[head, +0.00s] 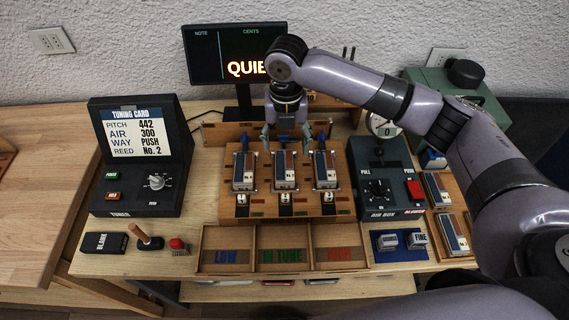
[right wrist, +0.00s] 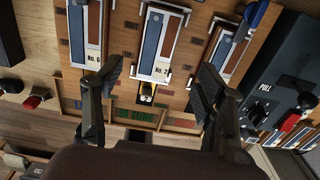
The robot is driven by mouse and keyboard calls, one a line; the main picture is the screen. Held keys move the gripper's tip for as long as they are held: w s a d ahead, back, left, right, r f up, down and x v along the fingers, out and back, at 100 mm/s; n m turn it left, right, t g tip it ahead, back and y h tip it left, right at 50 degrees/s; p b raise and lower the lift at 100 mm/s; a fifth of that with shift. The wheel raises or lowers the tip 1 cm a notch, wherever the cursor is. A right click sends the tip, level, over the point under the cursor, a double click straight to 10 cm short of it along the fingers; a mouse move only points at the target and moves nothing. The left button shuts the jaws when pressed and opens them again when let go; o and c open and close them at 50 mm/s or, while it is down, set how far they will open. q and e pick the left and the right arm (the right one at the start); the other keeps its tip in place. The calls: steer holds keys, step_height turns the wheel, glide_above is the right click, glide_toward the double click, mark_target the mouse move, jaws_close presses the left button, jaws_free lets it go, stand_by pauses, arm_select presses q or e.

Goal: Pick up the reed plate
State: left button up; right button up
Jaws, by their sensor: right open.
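Three reed plates with brown and blue strips lie side by side on a wooden rack (head: 230,206). The middle reed plate (head: 285,172), labelled No. 2, also shows in the right wrist view (right wrist: 157,45). The left reed plate (head: 244,172) is labelled No. 6 in the right wrist view. The right reed plate (head: 325,170) has a label I cannot read. My right gripper (head: 286,134) is over the rack's back part. In the right wrist view its open fingers (right wrist: 160,78) stand apart on either side of the middle plate, with nothing held. My left gripper is out of view.
A tuner (head: 138,200) with a card reading REED No. 2 stands left. The air box (head: 380,190) stands right of the rack, beside more plates (head: 452,235). A sorting tray (head: 284,269) marked LOW and IN TUNE lies in front. A monitor (head: 215,55) stands behind.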

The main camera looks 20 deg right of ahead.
mark_target(285, 165)
step_height(285, 165, down, 3)
steer(key=shift+w+f+p, duration=0.1)
steer(key=shift+f+p, duration=0.1)
steer(key=shift+p, duration=0.15)
steer(key=f+p, duration=0.1)
steer(key=f, duration=0.3)
steer(key=shift+a+f+p, duration=0.2)
steer(key=shift+p, duration=0.15)
steer(key=shift+f, duration=0.25)
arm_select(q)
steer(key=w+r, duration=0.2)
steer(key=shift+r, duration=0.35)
arm_select(e)
steer(key=shift+c, duration=0.4)
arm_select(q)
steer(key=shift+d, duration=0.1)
arm_select(e)
steer(key=c, duration=1.2)
